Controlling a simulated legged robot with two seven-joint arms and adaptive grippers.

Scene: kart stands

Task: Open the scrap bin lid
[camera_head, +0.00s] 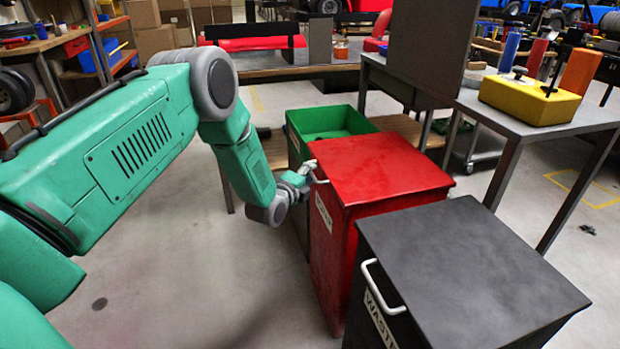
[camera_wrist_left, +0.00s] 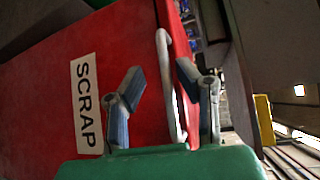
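The red scrap bin (camera_head: 328,245) stands in the middle of the head view, with its red lid (camera_head: 385,165) down flat. A pale bar handle (camera_head: 318,172) sticks out from the lid's near left edge. In the left wrist view the white SCRAP label (camera_wrist_left: 87,103) is on the red front, and the handle (camera_wrist_left: 165,75) stands between my two spread fingers. My left gripper (camera_head: 297,183) is at the handle; its fingers also show in the wrist view (camera_wrist_left: 163,95). It is open, with a finger on each side of the handle. My right gripper is out of view.
A black waste bin (camera_head: 470,270) with a white handle stands close in front of the red bin. An open green bin (camera_head: 296,145) stands behind it. A grey table (camera_head: 490,115) with a yellow box (camera_head: 530,100) is at the right. The floor at left is clear.

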